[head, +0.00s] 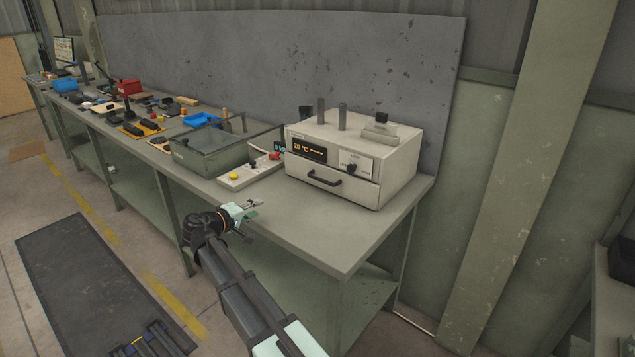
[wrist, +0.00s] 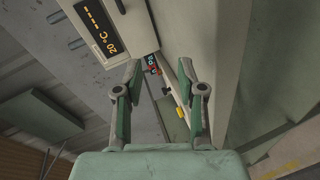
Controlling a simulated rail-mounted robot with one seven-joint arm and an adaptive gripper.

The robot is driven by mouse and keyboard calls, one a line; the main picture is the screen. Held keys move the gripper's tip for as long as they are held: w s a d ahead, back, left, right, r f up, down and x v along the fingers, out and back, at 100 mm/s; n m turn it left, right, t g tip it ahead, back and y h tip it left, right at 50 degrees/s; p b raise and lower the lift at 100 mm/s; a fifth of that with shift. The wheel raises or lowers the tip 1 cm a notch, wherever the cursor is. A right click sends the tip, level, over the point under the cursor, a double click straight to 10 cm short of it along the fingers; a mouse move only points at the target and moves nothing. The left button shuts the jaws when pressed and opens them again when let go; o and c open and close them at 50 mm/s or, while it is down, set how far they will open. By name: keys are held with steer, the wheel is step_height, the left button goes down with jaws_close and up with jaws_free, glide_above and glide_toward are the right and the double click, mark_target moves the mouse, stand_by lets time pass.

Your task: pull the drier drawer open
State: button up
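The drier (head: 395,150) is a cream box at the right end of the bench, with an orange "20 °C" display on its front. Its drawer (head: 350,192) is the lower front panel and looks flush with the body. A black bar handle (head: 325,180) is on the drawer. My gripper (head: 250,208) is in front of the bench edge, to the lower left of the handle and apart from it. In the wrist view my gripper (wrist: 158,72) has its fingers spread with nothing between them. The display (wrist: 100,25) shows there at upper left; I cannot make out the handle.
A small panel (head: 245,176) with a yellow button and red knob lies left of the drier. A glass-sided tank (head: 212,155) stands beyond it. The bench top (head: 330,232) in front of the drier is clear. Several tools lie farther left.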

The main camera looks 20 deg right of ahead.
steer(key=n+h, duration=0.2)
glide_toward(319, 180)
steer(key=shift+g, duration=0.4)
steer(key=p+x, duration=0.2)
steer(key=x, duration=0.8)
steer(key=shift+w+d+p, duration=0.2)
steer(key=shift+w+p, duration=0.15)
jaws_close()
